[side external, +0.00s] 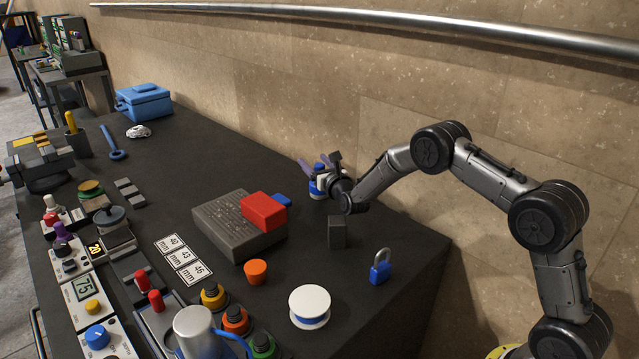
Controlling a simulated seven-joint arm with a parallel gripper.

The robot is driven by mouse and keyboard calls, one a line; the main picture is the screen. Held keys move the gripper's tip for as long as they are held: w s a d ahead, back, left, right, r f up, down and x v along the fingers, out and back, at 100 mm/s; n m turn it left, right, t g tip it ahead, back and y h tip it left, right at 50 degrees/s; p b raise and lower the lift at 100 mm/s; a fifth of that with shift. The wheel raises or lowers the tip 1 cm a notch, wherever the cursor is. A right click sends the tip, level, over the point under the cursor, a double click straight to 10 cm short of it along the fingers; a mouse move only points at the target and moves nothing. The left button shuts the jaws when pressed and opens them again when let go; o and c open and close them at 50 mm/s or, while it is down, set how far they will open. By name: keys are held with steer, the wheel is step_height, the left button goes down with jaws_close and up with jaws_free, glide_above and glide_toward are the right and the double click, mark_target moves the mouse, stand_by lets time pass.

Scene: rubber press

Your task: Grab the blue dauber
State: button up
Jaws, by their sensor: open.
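A small blue and white bottle-like thing (317,187), which looks like the blue dauber, stands on the dark bench near the wall. My gripper (318,168) is open at the upper part of it, with its fingers spread. The gripper and wrist hide part of its right side. I cannot tell whether the fingers touch it or are only around or beside it.
A red block (264,211) lies on a grey slab (226,228), with a blue piece (283,200) beside it. A dark upright block (337,232), a blue padlock (380,272), an orange cup (256,271) and a white spool (309,304) stand nearby. The wall is close behind.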

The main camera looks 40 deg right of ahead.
jaws_close()
stand_by(0.4)
steer(key=shift+r, duration=0.15)
